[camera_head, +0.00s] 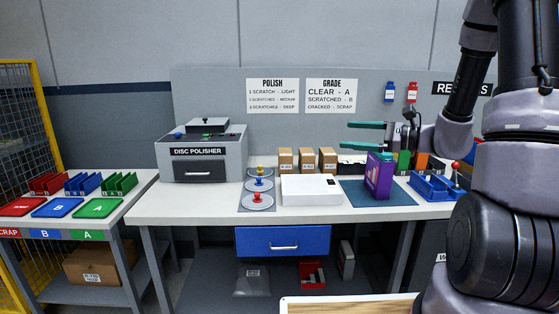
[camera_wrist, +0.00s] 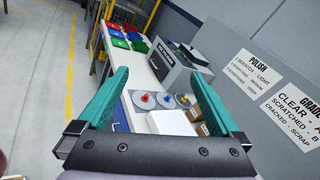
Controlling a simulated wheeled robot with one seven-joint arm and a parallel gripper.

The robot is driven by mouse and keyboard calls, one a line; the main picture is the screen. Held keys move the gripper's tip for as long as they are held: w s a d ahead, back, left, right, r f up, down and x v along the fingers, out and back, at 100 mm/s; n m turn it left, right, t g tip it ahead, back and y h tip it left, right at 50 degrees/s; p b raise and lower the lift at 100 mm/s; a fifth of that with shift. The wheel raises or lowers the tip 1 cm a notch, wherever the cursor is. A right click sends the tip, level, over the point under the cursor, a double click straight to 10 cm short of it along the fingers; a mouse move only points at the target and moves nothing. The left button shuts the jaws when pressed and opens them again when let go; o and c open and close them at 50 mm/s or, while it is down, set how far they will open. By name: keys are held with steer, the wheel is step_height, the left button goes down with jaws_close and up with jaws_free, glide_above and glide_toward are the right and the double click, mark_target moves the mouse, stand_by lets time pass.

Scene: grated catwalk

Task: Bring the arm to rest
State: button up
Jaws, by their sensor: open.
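My gripper (camera_head: 366,135) is at the right of the head view, held above the bench with its fingers pointing left. Its two teal fingers are apart, with nothing between them. In the wrist view my gripper (camera_wrist: 160,92) shows the same wide gap, looking along the bench. My arm comes down from the upper right of the head view. A purple box (camera_head: 379,176) stands upright on a dark blue mat (camera_head: 400,196), below the gripper and apart from it.
The disc polisher (camera_head: 203,155) stands at the bench's left, beside discs with coloured knobs (camera_head: 258,185). A white flat device (camera_head: 311,190), small cartons (camera_head: 306,159) and a blue tray (camera_head: 430,187) share the bench. A side table holds coloured trays (camera_head: 55,207). A yellow cage (camera_head: 20,100) stands far left.

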steer(key=s+a+r+n+g+h, duration=0.2)
steer(key=s+n+g+h, duration=0.1)
steer(key=s+n, duration=0.3)
steer(key=s+a+r+n+g+h, duration=0.2)
steer(key=s+n+g+h, duration=0.15)
steer(key=s, duration=0.45)
steer(key=s+d+r+n+t+h, duration=0.5)
steer(key=d+r+h, duration=0.1)
steer(key=d+r, duration=0.1)
steer(key=shift+d+r+t+h, duration=0.15)
steer(key=shift+d+t+h, duration=0.2)
steer(key=shift+d, duration=0.35)
